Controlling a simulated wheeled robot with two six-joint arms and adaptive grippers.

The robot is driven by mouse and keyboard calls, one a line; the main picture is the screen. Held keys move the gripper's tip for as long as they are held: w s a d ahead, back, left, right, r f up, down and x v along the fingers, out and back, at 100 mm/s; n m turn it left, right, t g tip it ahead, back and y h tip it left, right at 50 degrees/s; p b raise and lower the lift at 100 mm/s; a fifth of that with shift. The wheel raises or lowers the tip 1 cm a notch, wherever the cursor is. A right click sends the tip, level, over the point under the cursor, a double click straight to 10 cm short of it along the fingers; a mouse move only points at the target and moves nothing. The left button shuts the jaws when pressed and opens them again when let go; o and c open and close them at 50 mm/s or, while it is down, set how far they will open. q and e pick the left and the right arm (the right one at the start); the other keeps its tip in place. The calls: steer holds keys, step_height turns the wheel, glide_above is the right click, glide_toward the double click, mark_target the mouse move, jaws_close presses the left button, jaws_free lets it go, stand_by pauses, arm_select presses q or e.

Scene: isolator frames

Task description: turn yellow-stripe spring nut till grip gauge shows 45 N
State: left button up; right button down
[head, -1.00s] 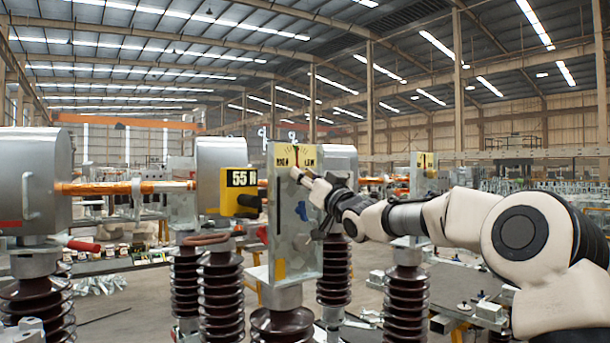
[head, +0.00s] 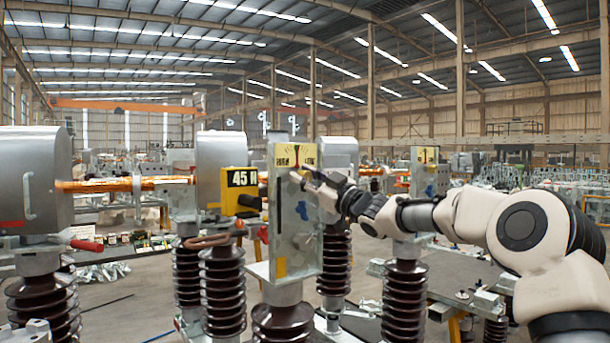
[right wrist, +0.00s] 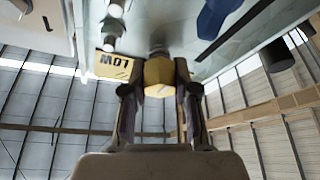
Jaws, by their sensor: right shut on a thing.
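The grip gauge (head: 240,192) is a yellow box with a black display reading 45, at left of centre in the head view. An upright grey plate (head: 290,240) stands beside it, with a yellow HIGH–LOW scale (head: 296,156) on top. My right gripper (head: 312,180) is at the plate's upper face. The nut is mostly hidden by the gripper in the head view. My left gripper is out of view.
A copper-coloured bar (head: 125,184) runs between two grey metal housings at the left. Brown ribbed insulators (head: 222,290) stand below and around the plate. A workbench (head: 455,275) with metal parts lies below my right arm.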

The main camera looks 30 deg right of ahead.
steer(key=c, duration=0.9)
jaws_free()
steer(key=v, duration=0.7)
steer(key=shift+s+f, duration=0.1)
steer(key=shift+s, duration=0.1)
steer(key=shift+s+d, duration=0.1)
